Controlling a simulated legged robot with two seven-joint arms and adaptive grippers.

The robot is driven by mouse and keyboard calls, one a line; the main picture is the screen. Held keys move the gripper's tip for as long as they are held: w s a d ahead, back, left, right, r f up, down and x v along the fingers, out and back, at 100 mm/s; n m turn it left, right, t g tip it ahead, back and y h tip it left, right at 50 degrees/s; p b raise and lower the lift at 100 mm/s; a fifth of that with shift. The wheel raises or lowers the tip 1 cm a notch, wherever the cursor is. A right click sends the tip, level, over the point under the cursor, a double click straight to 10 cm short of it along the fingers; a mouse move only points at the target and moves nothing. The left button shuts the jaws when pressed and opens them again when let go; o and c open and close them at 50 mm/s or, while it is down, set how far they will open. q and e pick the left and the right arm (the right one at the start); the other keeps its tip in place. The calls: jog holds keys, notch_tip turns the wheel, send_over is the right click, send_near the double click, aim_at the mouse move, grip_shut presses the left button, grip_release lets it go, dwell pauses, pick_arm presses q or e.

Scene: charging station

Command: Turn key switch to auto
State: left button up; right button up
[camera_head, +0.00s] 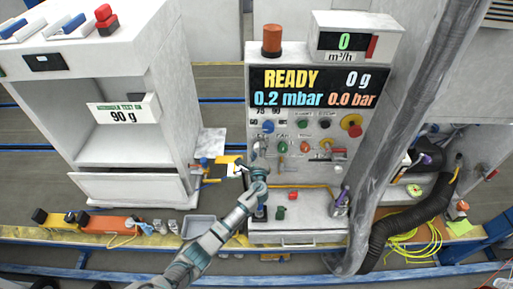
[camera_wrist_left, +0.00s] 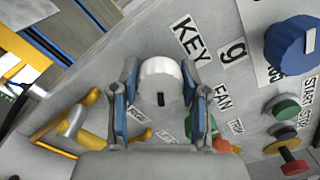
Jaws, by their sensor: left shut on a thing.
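The key switch is a white round cap (camera_wrist_left: 160,75) with a dark slot, in the middle of the left wrist view beside a "KEY" label (camera_wrist_left: 188,38). My left gripper (camera_wrist_left: 160,100) has its blue-padded fingers on both sides of the cap and is shut on it. In the head view my left gripper (camera_head: 257,160) is at the left edge of the control panel (camera_head: 322,178), and it hides the switch there. The slot looks roughly in line with the fingers. I cannot read which setting it points to. My right gripper is not in view.
Near the switch are a blue knob (camera_wrist_left: 292,52), a green button (camera_wrist_left: 282,107) and a red knob (camera_wrist_left: 293,165). A yellow handle (camera_wrist_left: 85,112) is at the left in the wrist view. A thick grey hose (camera_head: 395,120) runs down the panel's right side. The display (camera_head: 318,88) reads READY.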

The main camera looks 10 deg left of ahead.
pick_arm(q)
jog(key=shift+s+d+f+m, duration=0.1)
jog(key=shift+d+f+m, duration=0.15)
jog(key=shift+f+m, duration=0.35)
jog(key=o, duration=1.1)
jog(key=shift+r, duration=0.1)
jog(key=shift+o, duration=0.2)
jog(key=shift+r, duration=0.15)
jog(key=v, duration=1.1)
jog(key=shift+s+d, duration=0.2)
jog(key=shift+s, duration=0.2)
